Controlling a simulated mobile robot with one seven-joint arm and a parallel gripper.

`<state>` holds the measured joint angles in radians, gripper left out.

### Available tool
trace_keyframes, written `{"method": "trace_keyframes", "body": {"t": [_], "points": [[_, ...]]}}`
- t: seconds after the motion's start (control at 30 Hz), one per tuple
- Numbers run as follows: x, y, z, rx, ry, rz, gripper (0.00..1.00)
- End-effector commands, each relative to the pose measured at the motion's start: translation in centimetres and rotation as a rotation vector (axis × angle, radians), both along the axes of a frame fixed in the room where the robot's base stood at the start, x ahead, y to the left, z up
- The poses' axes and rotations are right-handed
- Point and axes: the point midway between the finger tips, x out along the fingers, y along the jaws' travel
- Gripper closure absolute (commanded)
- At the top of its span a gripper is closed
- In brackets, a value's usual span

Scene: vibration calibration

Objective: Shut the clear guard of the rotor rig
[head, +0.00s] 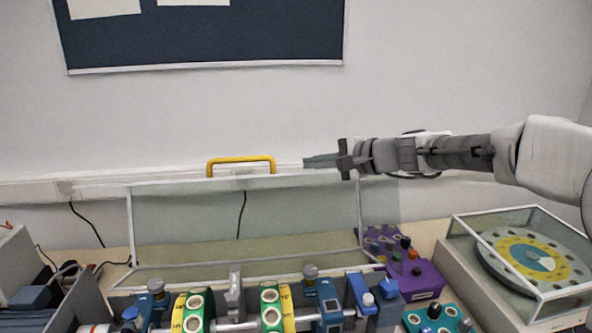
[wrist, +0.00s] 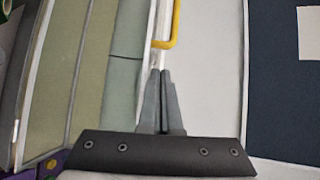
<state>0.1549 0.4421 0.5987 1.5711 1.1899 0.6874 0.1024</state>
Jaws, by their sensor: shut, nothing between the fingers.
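The clear guard (head: 300,215) of the rotor rig stands raised behind the rig in the head view, a see-through panel with a pale frame. A yellow handle (head: 241,159) sits on its top edge. The rotor rig (head: 235,310) is at the bottom, with yellow-green and blue blocks on a shaft. My gripper (head: 306,162) is shut and empty at the guard's top edge, to the right of the handle. In the wrist view the closed fingertips (wrist: 161,72) lie along the guard's pale edge, just short of the yellow handle (wrist: 168,30). I cannot tell whether they touch the edge.
A purple box with knobs (head: 410,270) and a teal box (head: 437,318) stand right of the rig. A turntable under a clear cover (head: 535,255) is at the far right. A grey case (head: 75,295) is at the left. The wall is close behind the guard.

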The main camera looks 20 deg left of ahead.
Motion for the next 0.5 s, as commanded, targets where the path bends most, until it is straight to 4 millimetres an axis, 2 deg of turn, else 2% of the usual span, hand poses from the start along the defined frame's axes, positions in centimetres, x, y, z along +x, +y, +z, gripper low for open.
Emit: {"method": "trace_keyframes", "body": {"t": [0.23, 0.5], "points": [[1.0, 2.1, -0.5, 0.034, 0.026, -0.006, 1.00], [2.4, 6.5, -2.0, 0.032, 0.025, -0.004, 1.00]]}}
